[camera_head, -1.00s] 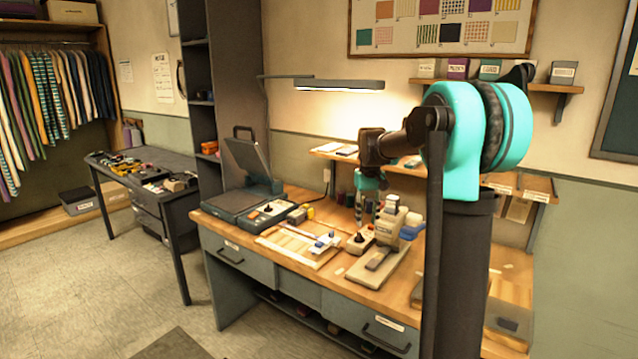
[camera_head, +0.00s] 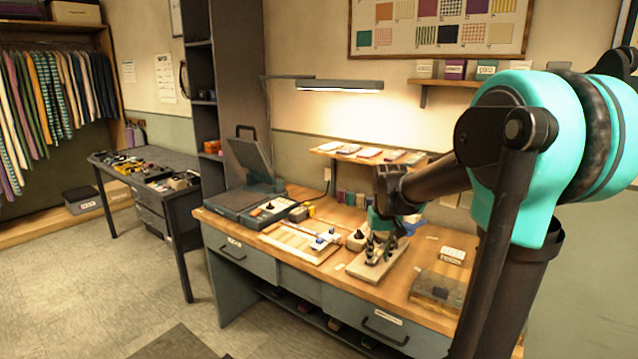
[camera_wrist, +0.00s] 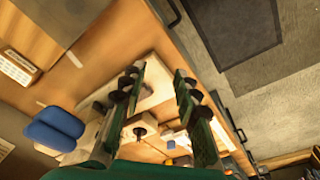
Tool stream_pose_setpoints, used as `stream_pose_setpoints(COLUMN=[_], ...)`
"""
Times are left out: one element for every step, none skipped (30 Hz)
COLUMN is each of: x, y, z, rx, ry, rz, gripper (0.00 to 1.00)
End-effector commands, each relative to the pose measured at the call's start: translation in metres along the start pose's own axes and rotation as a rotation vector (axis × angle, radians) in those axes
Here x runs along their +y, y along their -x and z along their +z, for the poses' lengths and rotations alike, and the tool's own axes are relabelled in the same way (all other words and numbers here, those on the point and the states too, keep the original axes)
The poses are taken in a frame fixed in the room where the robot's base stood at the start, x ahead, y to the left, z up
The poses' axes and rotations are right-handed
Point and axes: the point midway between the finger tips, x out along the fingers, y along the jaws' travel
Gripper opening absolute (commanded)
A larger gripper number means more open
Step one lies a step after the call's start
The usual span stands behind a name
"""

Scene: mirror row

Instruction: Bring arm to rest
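My gripper (camera_head: 376,246) hangs at the end of my teal and black arm, over the right half of the workbench (camera_head: 455,240). In the wrist view its two dark green fingers (camera_wrist: 158,84) stand apart with nothing held between them. Below the fingers is a pale board (camera_wrist: 152,98) on the bench, which also shows in the head view (camera_head: 366,272). The gripper hides most of what stands on that board in the head view. I cannot tell whether the fingers touch anything there.
A wooden tray (camera_head: 285,243) and an open-lidded press (camera_head: 247,205) are left of the gripper. A grey-topped box (camera_head: 437,288) lies at the right. A blue object (camera_wrist: 54,129) is beside the board. A shelf (camera_head: 362,156) and lamp (camera_head: 338,86) hang behind.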

Motion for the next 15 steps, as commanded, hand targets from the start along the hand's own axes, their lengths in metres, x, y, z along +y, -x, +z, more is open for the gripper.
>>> stream_pose_setpoints(x=[0.001,0.001,0.001,0.001,0.001,0.001,0.001,0.0,0.0,-0.001,-0.001,-0.001,-0.002,-0.002,-0.002], y=[-0.008,-0.013,-0.021,-0.026,-0.032,-0.04,-0.046,-0.051,-0.058,-0.063,-0.068,-0.073,-0.077,-0.08,-0.083], z=[0.023,0.037,0.055,0.069,0.083,0.101,0.114,0.127,0.143,0.153,0.164,0.176,0.183,0.19,0.197], rx=[0.021,0.034,0.055,0.069,0.085,0.103,0.118,0.131,0.149,0.16,0.171,0.184,0.192,0.2,0.208], ry=[-0.011,-0.018,-0.028,-0.034,-0.041,-0.05,-0.056,-0.063,-0.071,-0.077,-0.081,-0.087,-0.091,-0.094,-0.098], rz=[0.002,0.003,0.005,0.006,0.007,0.008,0.009,0.01,0.011,0.012,0.013,0.013,0.014,0.014,0.015], gripper=[0.31,0.31,0.31,0.31,0.31,0.31,0.31,0.31,0.31,0.31,0.31,0.31,0.31,0.31,0.31])
